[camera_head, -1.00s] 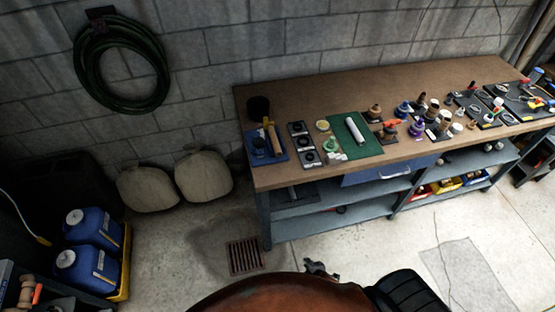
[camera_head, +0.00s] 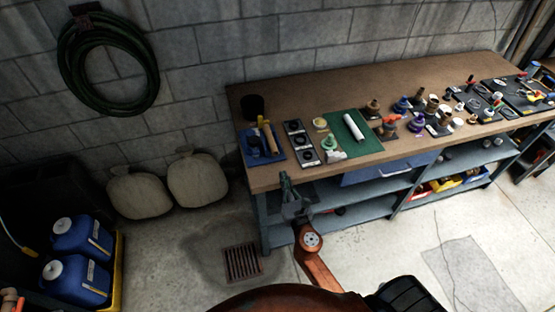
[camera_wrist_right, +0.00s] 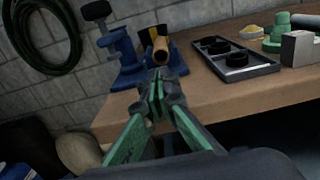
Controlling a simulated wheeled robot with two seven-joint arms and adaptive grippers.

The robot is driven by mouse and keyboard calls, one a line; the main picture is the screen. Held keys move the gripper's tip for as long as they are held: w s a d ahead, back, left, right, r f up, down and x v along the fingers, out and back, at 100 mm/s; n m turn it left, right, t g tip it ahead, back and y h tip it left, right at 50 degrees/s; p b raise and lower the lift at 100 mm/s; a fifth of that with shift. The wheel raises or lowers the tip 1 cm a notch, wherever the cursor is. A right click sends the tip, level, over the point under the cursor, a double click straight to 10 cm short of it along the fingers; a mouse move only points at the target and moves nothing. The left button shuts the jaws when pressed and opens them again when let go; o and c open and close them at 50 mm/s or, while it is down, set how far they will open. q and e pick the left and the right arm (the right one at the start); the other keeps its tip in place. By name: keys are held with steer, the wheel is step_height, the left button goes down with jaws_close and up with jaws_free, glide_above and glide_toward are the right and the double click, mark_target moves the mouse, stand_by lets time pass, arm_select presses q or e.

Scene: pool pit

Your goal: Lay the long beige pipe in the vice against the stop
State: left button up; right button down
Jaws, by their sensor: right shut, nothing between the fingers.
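A long beige pipe (camera_head: 270,138) lies at the left end of the bench, on or over the blue base of the vice (camera_head: 253,145). In the right wrist view the pipe (camera_wrist_right: 160,49) shows end-on, beside the blue vice body (camera_wrist_right: 125,46); whether it touches a stop is hidden. My right gripper (camera_head: 284,178) is shut and empty, in front of the bench's front edge and below the pipe in the picture. Its fingertips (camera_wrist_right: 157,84) show just below the pipe's near end in the wrist view. My left gripper is not in view.
A black tray with round pockets (camera_wrist_right: 236,58) lies right of the vice. A green mat (camera_head: 372,144) with a pale cylinder (camera_head: 353,126) is farther right, then several bottles and tools. The bench edge (camera_head: 290,179) is close to my right gripper. Floor in front is clear.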

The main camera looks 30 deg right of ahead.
mark_target(275, 153)
steer(key=x, duration=0.9)
steer(key=shift+w, duration=0.2)
